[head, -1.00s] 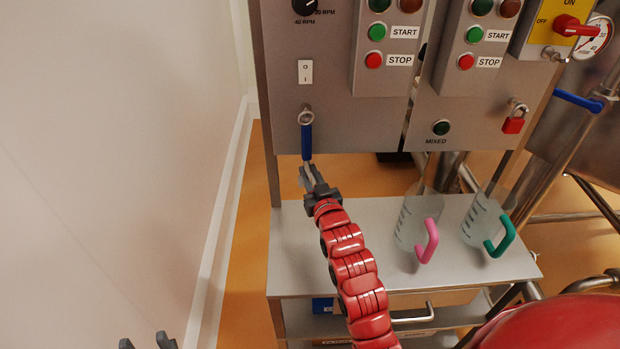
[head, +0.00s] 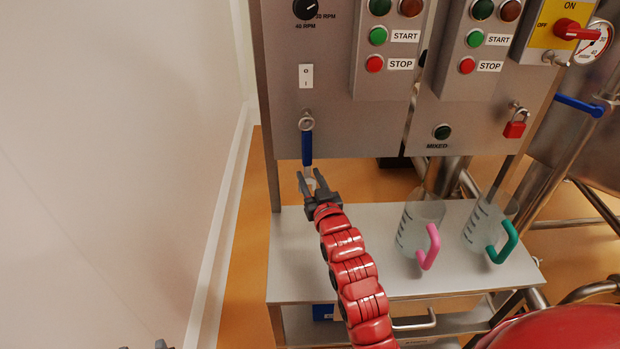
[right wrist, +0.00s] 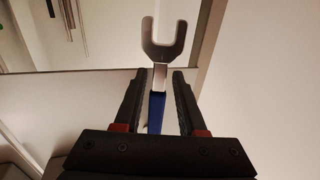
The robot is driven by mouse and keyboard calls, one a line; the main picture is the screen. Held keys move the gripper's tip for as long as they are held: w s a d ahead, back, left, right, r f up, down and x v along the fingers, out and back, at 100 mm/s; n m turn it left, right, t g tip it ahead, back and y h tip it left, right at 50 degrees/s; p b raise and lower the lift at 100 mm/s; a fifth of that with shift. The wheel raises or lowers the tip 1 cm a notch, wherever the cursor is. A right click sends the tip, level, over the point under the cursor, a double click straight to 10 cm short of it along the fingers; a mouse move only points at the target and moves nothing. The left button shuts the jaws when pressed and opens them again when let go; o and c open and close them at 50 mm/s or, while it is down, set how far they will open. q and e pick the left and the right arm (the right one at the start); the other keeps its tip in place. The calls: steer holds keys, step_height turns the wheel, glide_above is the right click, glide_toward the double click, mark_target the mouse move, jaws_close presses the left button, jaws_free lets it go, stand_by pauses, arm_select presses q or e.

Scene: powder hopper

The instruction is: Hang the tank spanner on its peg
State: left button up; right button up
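The tank spanner (head: 307,148) has a blue handle and a metal ring at its top. It hangs upright by the ring around the peg (head: 306,112) on the grey panel. Its lower metal end is partly hidden by my right gripper. My right gripper (head: 310,177) is open just below the handle. In the right wrist view, the spanner's forked metal end (right wrist: 163,52) and blue shaft show between the parted fingers (right wrist: 158,95), with gaps on both sides. My left gripper (head: 143,346) barely shows at the bottom edge, its two tips apart.
A metal shelf (head: 340,287) below the panel holds a pink-handled jug (head: 418,220) and a green-handled jug (head: 483,222). Above are switches and START/STOP boxes. A red padlock (head: 515,129) hangs at right. A pale wall stands at left.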

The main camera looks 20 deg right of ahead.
steer(key=shift+o, duration=1)
steer(key=shift+s+f, duration=0.1)
steer(key=shift+s+f, duration=0.1)
steer(key=shift+s, duration=0.2)
steer(key=s+p, duration=0.6)
steer(key=s, duration=1)
steer(key=shift+s+a, duration=0.15)
steer(key=shift+s, duration=0.2)
